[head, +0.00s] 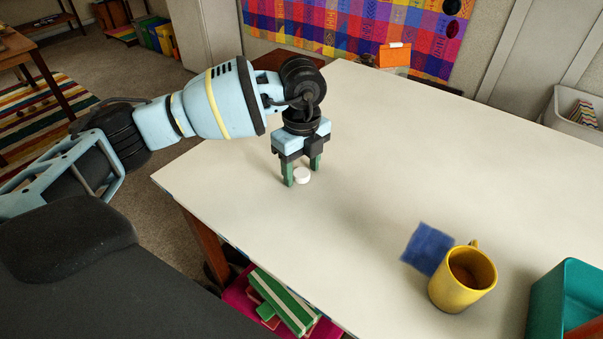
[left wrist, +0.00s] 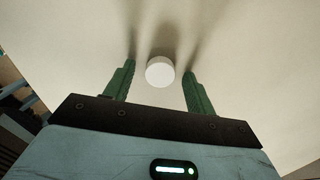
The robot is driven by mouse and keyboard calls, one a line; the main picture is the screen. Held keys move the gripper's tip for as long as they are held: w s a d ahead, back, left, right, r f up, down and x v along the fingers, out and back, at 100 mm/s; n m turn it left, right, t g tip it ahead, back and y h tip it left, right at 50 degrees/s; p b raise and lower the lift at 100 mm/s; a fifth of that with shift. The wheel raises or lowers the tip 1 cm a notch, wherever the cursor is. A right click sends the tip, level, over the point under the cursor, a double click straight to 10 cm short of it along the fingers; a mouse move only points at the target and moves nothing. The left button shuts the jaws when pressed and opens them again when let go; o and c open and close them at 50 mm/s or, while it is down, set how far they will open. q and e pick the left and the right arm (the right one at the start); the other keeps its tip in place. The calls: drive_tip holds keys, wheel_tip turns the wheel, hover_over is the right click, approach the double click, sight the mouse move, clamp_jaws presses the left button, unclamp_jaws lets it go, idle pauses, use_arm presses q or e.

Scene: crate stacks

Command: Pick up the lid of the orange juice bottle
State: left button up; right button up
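A small round white lid (head: 302,175) lies on the white tabletop (head: 400,150) near its left edge. My left gripper (head: 302,178) points down over it, with green fingers apart. In the left wrist view the lid (left wrist: 160,72) sits between the two fingertips of the gripper (left wrist: 160,75), with a gap on each side. The fingers do not appear to touch it. No orange juice bottle is in view. My right gripper is not in view.
A yellow mug (head: 462,290) and a blue cloth-like square (head: 428,248) are at the table's front right. A teal crate (head: 548,300) stands at the right edge. An orange object (head: 395,56) is at the back. The table's middle is clear.

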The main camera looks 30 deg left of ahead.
sight(301, 176)
use_arm(q)
drive_tip(key=c, duration=1)
drive_tip(key=shift+r, duration=0.5)
drive_tip(key=r, duration=0.1)
drive_tip(key=s+r, duration=0.1)
drive_tip(key=shift+d+r, duration=0.15)
drive_tip(key=shift+r, duration=0.15)
drive_tip(key=s+d, duration=0.1)
drive_tip(key=s, duration=0.3)
drive_tip(key=s+d+r, duration=0.1)
drive_tip(key=s, duration=0.4)
drive_tip(key=s+d, duration=0.2)
drive_tip(key=s, duration=0.3)
drive_tip(key=shift+s+d+r, duration=0.1)
drive_tip(key=shift+s+r, duration=0.1)
